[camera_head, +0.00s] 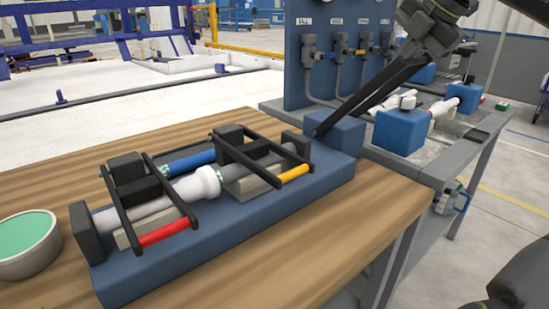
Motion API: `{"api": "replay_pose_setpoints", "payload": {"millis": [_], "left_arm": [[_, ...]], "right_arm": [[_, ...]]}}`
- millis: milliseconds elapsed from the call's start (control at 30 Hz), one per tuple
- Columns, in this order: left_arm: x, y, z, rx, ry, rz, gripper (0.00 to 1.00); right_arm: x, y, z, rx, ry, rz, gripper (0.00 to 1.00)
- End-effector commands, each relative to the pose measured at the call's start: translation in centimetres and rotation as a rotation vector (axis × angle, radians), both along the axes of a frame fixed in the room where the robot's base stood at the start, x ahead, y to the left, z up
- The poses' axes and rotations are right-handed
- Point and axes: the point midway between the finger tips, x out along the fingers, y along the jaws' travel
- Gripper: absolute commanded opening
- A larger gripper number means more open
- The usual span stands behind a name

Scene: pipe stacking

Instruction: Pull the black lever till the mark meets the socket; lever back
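The black lever (372,88) is a long dark bar. It rises from the right end of the blue fixture (235,232), tilted up to the right. In the fixture lie a light grey pipe (150,208) with a white socket (206,183) and a darker grey pipe (243,168) on the socket's right. I cannot make out the mark at the socket clearly. Black clamp frames cross over both pipes. My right gripper (425,45) is at the lever's upper end; its fingers are not clear, so I cannot tell whether it grips. My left gripper is not in view.
Red (165,232) and yellow (295,173) clamp handles face the front, a blue one (188,163) the back. A bowl with green contents (28,243) stands on the wooden table (330,240) at left. A grey side bench with a blue valve panel (312,75) stands behind right.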

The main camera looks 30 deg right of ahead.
Motion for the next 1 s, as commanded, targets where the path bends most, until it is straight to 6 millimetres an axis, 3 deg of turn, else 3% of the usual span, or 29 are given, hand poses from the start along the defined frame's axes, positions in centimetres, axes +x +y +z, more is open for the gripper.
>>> {"api": "replay_pose_setpoints", "payload": {"millis": [1000], "left_arm": [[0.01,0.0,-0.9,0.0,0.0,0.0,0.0]], "right_arm": [[-0.37,-0.05,-0.43,0.0,0.001,0.0,0.0]]}}
